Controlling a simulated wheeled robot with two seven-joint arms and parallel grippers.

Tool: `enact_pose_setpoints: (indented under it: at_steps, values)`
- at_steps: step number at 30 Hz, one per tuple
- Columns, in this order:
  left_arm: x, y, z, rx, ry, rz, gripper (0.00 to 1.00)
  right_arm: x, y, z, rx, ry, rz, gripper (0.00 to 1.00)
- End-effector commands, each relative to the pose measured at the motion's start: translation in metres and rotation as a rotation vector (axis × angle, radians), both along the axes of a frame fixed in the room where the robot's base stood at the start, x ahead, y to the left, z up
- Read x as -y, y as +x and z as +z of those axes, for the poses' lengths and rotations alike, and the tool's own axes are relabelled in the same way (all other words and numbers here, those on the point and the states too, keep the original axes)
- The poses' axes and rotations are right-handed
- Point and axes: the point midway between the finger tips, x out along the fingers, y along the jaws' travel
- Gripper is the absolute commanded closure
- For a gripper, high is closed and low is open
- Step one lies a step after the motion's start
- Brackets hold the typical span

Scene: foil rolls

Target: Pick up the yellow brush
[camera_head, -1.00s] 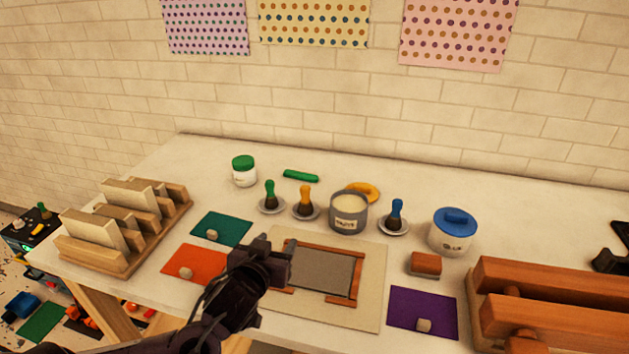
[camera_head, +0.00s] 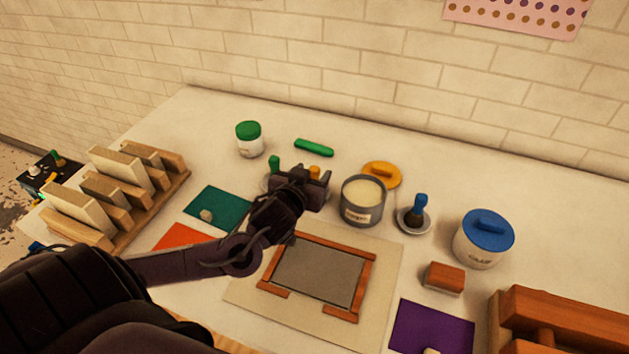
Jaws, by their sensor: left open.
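The yellow brush (camera_head: 314,171) is mostly hidden behind my left gripper; only a bit of its yellow-orange handle top shows. My left gripper (camera_head: 303,180) is open and right at the brush, its fingers in front of the handle. I cannot tell whether the handle is between the fingers. The green brush (camera_head: 274,163) stands just left of the gripper, its lower part hidden. The blue brush (camera_head: 419,207) stands upright on its small dish to the right. My right gripper is not in view.
A grey open pot (camera_head: 362,213) stands close to the right of my gripper, with a yellow lid (camera_head: 382,173) behind it. A wood-framed panel (camera_head: 321,273) is in front.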

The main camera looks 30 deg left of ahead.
Motion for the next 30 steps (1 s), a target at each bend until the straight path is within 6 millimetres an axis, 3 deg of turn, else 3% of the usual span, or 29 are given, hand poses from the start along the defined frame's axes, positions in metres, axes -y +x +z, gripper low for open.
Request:
enact_pose_setpoints:
  at_steps: [6,16,27,30]
  values:
    - [-0.006,0.027,-0.007,0.002,0.001,0.001,0.49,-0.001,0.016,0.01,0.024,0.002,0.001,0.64]
    - [-0.006,0.033,-0.011,0.0,0.001,-0.001,0.49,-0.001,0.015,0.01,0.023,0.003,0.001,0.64]
    - [-0.007,0.033,-0.011,0.0,0.001,0.0,0.96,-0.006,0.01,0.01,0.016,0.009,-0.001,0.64]
    - [-0.007,0.033,-0.011,0.001,0.001,0.0,0.98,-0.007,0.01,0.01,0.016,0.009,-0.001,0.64]
